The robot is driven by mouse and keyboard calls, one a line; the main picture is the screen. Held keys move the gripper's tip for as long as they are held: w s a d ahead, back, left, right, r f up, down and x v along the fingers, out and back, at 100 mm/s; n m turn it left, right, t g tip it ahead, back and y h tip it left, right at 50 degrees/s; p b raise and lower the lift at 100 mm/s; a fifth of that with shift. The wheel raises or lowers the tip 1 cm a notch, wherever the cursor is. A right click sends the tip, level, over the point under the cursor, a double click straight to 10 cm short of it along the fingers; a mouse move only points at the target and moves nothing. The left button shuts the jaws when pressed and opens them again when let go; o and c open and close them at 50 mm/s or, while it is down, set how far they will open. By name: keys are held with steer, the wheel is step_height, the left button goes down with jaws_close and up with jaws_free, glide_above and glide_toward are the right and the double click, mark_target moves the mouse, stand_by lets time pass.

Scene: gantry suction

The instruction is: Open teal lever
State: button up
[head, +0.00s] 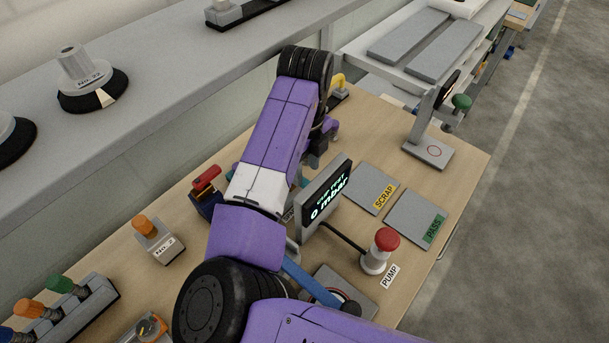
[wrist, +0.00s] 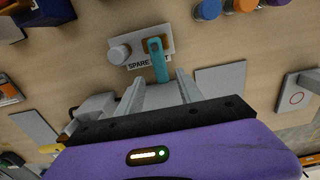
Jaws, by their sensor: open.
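The teal lever (wrist: 158,62) shows in the wrist view, above the middle. Its top end sits on a small grey plate (wrist: 130,45), and its arm points down toward my fingers. A label reading SPARE (wrist: 146,65) lies at the plate, partly covered by the lever. My gripper (wrist: 159,80) is open, with one finger on each side below the lever's lower end; I cannot tell whether they touch it.
A round grey knob (wrist: 119,54) stands on the same plate, left of the lever. In the head view a display (head: 325,195), a red pump button (head: 386,240) and the SCRAP (head: 363,184) and PASS (head: 414,217) plates lie right of my arm. A shelf (head: 190,75) runs along the left.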

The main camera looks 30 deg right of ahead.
mark_target(306, 181)
steer(key=shift+f+p, duration=0.3)
steer(key=shift+f, duration=1.85)
steer(key=shift+c, duration=0.4)
jaws_close()
